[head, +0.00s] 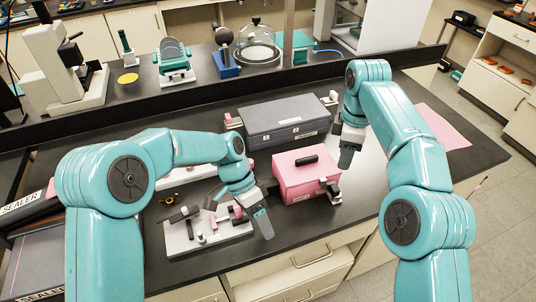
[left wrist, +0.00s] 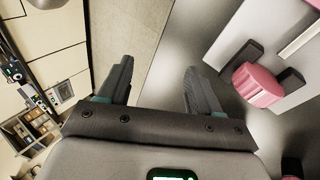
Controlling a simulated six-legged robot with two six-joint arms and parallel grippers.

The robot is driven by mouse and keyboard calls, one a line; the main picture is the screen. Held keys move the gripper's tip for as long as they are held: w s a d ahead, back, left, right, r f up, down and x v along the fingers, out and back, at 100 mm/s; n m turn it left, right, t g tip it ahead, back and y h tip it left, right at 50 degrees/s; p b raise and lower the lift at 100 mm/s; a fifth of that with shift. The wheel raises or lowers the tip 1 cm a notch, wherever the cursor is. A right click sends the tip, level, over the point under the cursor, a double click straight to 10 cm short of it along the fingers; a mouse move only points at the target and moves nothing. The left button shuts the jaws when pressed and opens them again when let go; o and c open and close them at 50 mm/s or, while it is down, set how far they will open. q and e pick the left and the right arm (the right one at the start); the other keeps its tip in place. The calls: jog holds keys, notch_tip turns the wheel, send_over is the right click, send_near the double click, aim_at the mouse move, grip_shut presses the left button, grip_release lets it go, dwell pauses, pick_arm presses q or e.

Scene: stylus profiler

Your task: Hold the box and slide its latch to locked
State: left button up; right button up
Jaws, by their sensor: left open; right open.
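A pink box (head: 300,182) with a black handle (head: 307,160) on its lid stands on the dark bench in the middle of the head view. Small dark and pale parts (head: 333,197) show at its lower right corner; I cannot tell whether these are the latch. My left gripper (head: 263,223) hangs just left of and in front of the box, apart from it. In the left wrist view its fingers (left wrist: 157,90) are spread with nothing between them. My right gripper (head: 346,158) points down behind and to the right of the box, open, with no object seen in it.
A white board with small fixtures (head: 180,240) lies left of my left gripper. A pink knob (left wrist: 257,83) shows in the left wrist view. A grey case (head: 283,121) stands behind the box. A pink sheet (head: 446,132) lies at the right. The bench's front edge is close.

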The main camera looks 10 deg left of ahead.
aim_at(267, 182)
pick_arm(q)
jog(key=w+a+r+m+t+y, duration=0.1)
jog(key=w+r+m+t+y, duration=0.3)
jog(key=w+r, duration=0.9)
jog(key=shift+n+y, duration=0.5)
jog(key=shift+n, duration=0.2)
jog(key=f, duration=0.5)
jog(key=w+f, duration=0.1)
jog(key=f, duration=0.9)
jog(key=shift+w+d+f, duration=0.1)
jog(key=shift+w+f, duration=0.2)
jog(key=shift+s+f, duration=0.25)
jog(key=shift+f, duration=0.4)
jog(key=shift+w+f, duration=0.2)
jog(key=shift+s+r, duration=0.1)
jog(key=c, duration=1)
jog(key=o, duration=0.4)
grip_shut()
